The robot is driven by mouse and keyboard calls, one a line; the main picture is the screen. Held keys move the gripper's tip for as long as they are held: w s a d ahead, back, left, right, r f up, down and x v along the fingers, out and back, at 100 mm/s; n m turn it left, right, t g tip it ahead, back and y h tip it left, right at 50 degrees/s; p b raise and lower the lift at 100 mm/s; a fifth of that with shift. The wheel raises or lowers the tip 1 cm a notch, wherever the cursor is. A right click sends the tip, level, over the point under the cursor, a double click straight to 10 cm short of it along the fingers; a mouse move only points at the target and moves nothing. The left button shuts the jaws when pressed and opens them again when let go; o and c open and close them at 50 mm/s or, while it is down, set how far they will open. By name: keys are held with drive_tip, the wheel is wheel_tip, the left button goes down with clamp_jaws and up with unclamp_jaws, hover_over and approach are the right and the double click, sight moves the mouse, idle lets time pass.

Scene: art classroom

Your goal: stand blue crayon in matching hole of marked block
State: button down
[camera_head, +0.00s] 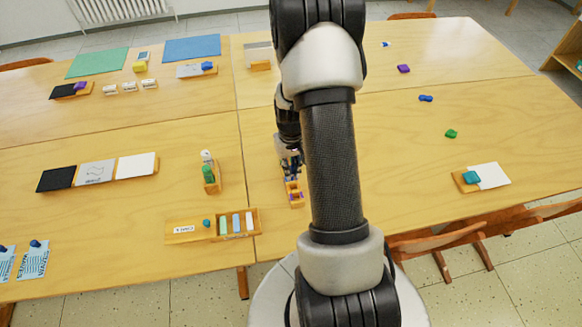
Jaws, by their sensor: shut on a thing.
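My gripper (290,176) points down near the middle of the table, just left of my large arm link. It is shut on a small dark bluish thing, likely the blue crayon, mostly hidden by the fingers. Right below it is a narrow wooden block (297,203) with small purple spots on top. Its holes and any mark are too small to make out. I cannot tell whether the held thing touches the block or enters a hole. My arm hides the table to the right of the block.
A wooden tray (180,238) with pale sticks stands front left. A wooden holder (217,186) with green and white items stands left of the block. Black, grey and white cards lie farther left. Small blue (425,98), green (450,133) and purple (403,68) pieces lie right, with clear table around.

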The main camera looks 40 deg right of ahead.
idle(0.3)
drive_tip(key=c, duration=1.6)
unclamp_jaws()
drive_tip(key=shift+o, duration=0.4)
drive_tip(key=shift+o, duration=0.9)
drive_tip(key=shift+r+p, duration=2.2)
drive_tip(key=shift+r, duration=0.8)
